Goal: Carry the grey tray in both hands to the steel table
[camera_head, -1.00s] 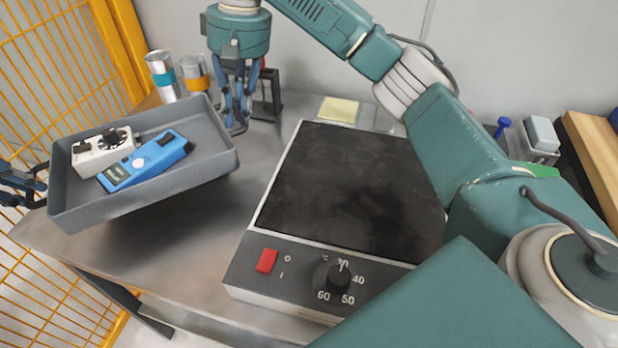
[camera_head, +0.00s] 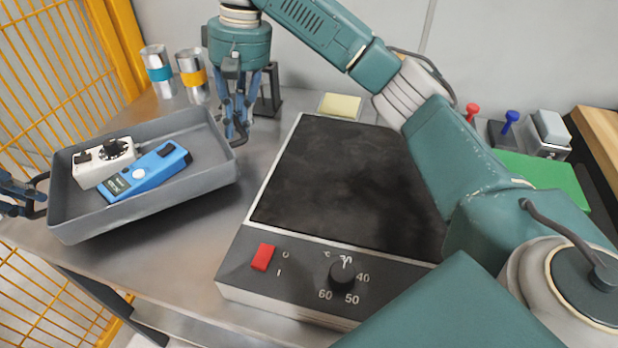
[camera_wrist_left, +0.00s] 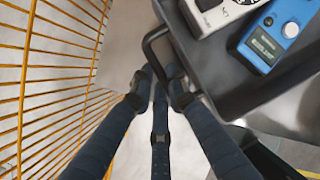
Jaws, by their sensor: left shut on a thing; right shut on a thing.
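The grey tray (camera_head: 196,180) is at the left in the head view, over the steel table (camera_head: 190,235). It holds a white device with a black knob (camera_head: 104,160) and a blue meter (camera_head: 146,172). My left gripper (camera_head: 32,196) is shut on the tray's left handle, at the picture's left edge. In the left wrist view its fingers (camera_wrist_left: 160,85) close around the black handle (camera_wrist_left: 150,48). My right gripper (camera_head: 236,132) points down and is shut at the tray's right end handle. I cannot tell whether the tray's underside touches the table.
A hot plate (camera_head: 350,190) with a black top takes up the table's middle, right of the tray. Two metal cups (camera_head: 158,72) stand behind the tray. A yellow mesh fence (camera_head: 45,80) runs along the left. A green mat (camera_head: 545,178) lies at the right.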

